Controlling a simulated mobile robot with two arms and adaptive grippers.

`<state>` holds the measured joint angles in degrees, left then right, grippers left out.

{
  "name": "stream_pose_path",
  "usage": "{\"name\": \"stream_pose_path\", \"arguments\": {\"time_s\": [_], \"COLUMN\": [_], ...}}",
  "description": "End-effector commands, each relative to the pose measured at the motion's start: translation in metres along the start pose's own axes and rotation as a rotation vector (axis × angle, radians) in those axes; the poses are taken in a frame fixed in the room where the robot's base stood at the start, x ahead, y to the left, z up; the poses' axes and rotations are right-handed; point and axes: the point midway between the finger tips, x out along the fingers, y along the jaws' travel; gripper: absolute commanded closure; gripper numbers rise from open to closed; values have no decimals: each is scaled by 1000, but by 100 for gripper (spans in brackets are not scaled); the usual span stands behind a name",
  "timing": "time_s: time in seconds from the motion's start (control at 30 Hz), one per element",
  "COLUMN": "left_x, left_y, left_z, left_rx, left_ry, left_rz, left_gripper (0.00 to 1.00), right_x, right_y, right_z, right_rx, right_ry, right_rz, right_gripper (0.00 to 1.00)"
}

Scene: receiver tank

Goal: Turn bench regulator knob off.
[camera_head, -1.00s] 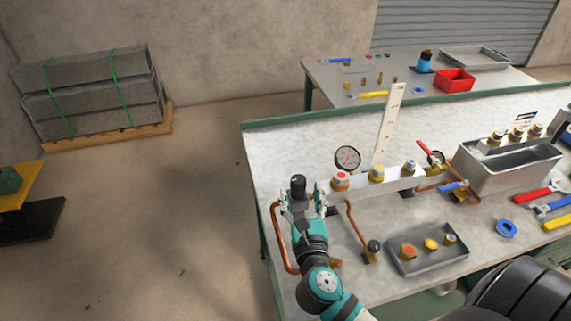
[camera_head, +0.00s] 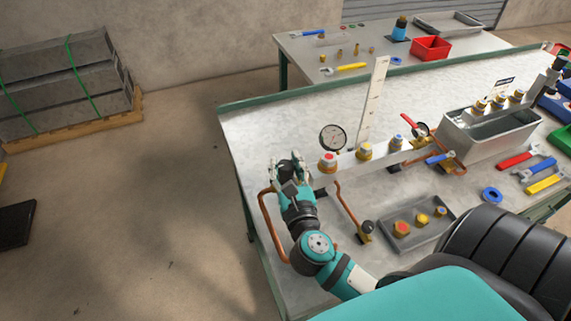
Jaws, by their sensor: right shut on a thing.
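My right gripper (camera_head: 287,166) is at the left end of the pipework on the near bench (camera_head: 262,120). Its fingers are closed around the bench regulator knob, which the fingers and gripper body now mostly hide. I cannot read the knob's angle. The knob sits beside the metal manifold bar, left of the round pressure gauge (camera_head: 332,138). The gauge needle is too small to read. My left gripper is not in view.
The manifold carries several brass fittings (camera_head: 365,151). Copper pipe (camera_head: 270,228) bends down near my gripper. A grey tray (camera_head: 434,219) of fittings and a metal tank (camera_head: 470,139) stand right. A white upright scale (camera_head: 374,100) rises behind.

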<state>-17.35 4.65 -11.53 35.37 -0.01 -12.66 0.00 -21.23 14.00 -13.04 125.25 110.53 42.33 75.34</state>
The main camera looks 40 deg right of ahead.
Motion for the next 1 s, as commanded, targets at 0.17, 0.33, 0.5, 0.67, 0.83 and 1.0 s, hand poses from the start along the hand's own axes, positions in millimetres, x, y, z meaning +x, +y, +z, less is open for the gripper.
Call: {"name": "stream_pose_path", "arguments": {"time_s": [0.17,0.33,0.5,0.67,0.83,1.0], "left_x": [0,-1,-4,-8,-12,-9], "left_y": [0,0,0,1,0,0], "left_z": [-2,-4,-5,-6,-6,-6], "left_rx": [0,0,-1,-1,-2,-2], "left_ry": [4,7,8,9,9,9], "left_rz": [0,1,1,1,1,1], "left_gripper": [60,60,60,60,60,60], "right_x": [0,0,-1,-1,0,0], "right_y": [0,0,0,0,-1,-1], "right_z": [0,0,0,0,-1,-3], "right_rx": [0,0,-2,-4,-6,-4], "right_ry": [0,0,3,8,15,21], "right_rz": [0,9,57,150,292,454], "right_gripper": [98,99,100,100,100,100]}}
